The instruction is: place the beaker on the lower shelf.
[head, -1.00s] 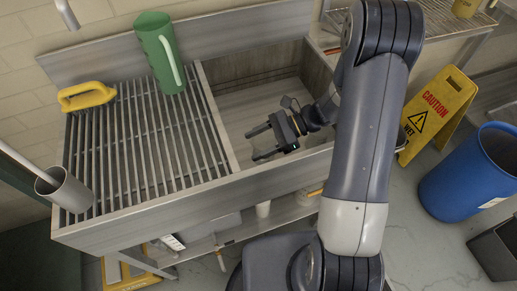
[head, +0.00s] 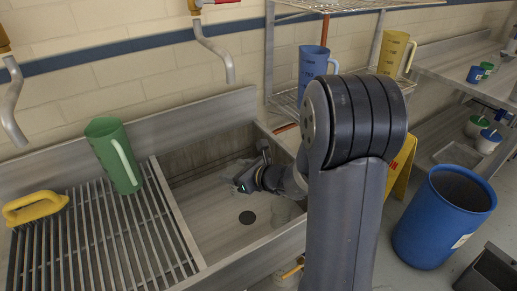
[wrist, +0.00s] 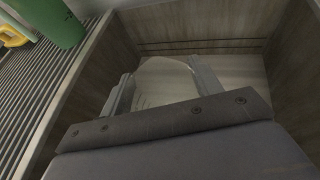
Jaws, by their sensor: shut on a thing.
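My gripper (head: 243,180) is low inside the sink basin (head: 225,232) in the head view. In the wrist view its two fingers (wrist: 164,84) are shut on a clear, see-through beaker (wrist: 163,74), whose rounded outline shows between them. The beaker is faint in the head view and its base is hard to make out. A wire rack stands behind the sink to the right; its lower shelf (head: 284,101) carries a blue jug (head: 313,70) and a yellow jug (head: 392,52), partly behind my arm. I cannot tell whether this is the task's lower shelf.
A green jug (head: 113,155) and a yellow-handled tool (head: 35,207) sit on the slatted drainboard (head: 100,240) to the left. Basin walls surround my gripper. A blue barrel (head: 425,235) and a yellow sign (head: 402,168) stand on the floor to the right.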

